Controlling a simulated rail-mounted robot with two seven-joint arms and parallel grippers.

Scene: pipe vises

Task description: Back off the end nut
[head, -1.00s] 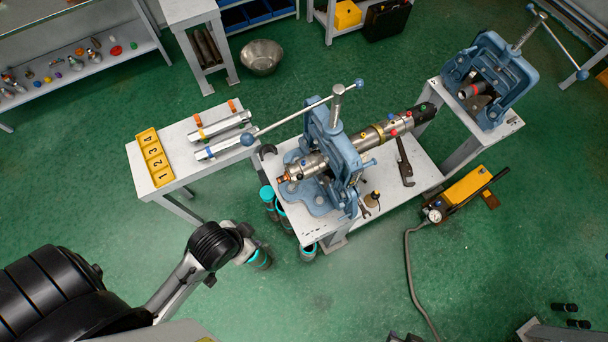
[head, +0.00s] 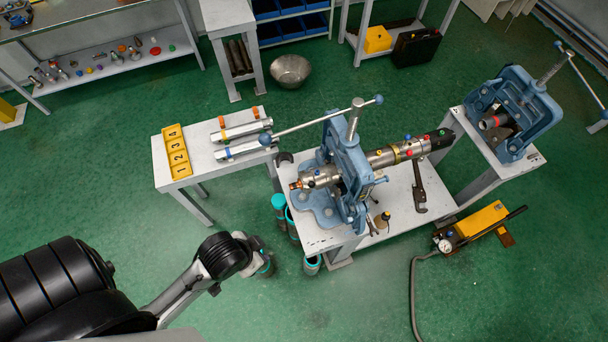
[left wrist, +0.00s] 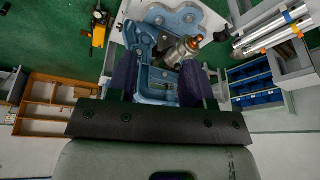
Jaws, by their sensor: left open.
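A steel pipe assembly (head: 396,153) lies clamped in a blue vise (head: 343,160) on the middle bench. Its near left end carries a copper-coloured ring, apparently the end nut (head: 295,185). In the left wrist view the vise (left wrist: 155,85) and the pipe's end with the coppery nut (left wrist: 192,44) lie beyond my fingers. My left gripper (left wrist: 160,82) is open, with two dark pads apart and nothing held between them. In the head view my left arm reaches to the front left of the bench, its fingers hard to make out. My right gripper is not in view.
The vise's long handle (head: 325,121) sticks out leftward over a side table with a yellow numbered tray (head: 177,156). Teal-rimmed containers (head: 313,264) stand on the floor by the bench. A wrench (head: 419,190) lies on the bench. A yellow pump (head: 480,218) with a hose stands at right.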

